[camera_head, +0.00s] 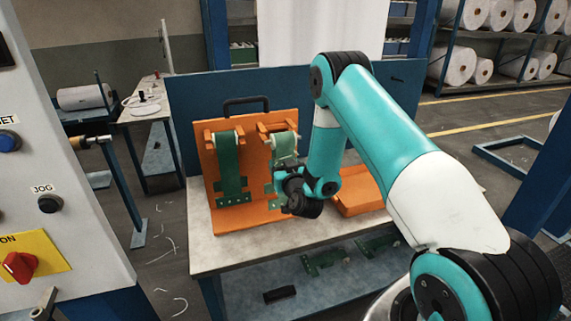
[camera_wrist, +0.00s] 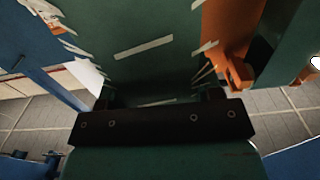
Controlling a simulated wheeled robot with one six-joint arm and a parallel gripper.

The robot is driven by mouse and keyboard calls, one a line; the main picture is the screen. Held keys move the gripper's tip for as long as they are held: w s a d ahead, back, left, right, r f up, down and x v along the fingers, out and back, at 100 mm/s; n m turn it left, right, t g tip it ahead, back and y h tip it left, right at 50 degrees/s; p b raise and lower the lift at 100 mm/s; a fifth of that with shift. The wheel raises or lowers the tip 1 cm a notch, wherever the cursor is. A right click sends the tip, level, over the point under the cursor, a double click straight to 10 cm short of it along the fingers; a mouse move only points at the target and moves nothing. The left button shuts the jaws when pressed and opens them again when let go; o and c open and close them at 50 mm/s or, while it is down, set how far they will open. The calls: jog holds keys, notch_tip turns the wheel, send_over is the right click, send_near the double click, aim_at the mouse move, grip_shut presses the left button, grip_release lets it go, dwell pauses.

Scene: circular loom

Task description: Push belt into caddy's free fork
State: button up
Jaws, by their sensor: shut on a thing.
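The orange caddy (camera_head: 262,185) stands upright on the table, with two orange forks near its top. A green belt (camera_head: 228,165) hangs from the left fork (camera_head: 221,138). A second green belt (camera_head: 284,146) is at the right fork (camera_head: 264,127), with its lower part partly hidden by my arm. My gripper (camera_head: 287,188) is low in front of this right belt and shut on it. In the wrist view the held belt (camera_wrist: 150,45) fills the middle, with pale strips along its edges and a black bolted bar (camera_wrist: 160,123) across it. I cannot tell whether it is fully seated.
An orange tray (camera_head: 360,195) lies right of the caddy on the table (camera_head: 230,255). More green belt pieces (camera_head: 325,261) lie on the lower shelf. A blue panel (camera_head: 190,95) stands behind the table. A control cabinet (camera_head: 50,160) is at the left.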

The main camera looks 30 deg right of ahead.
jog(key=shift+d+b, duration=0.25)
jog(key=shift+b, duration=0.25)
jog(key=shift+w+p, duration=0.15)
jog(key=shift+p, duration=0.35)
dwell(0.5)
jog(key=shift+p+x, duration=0.9)
jog(key=shift+p, duration=0.5)
jog(key=shift+w, duration=0.1)
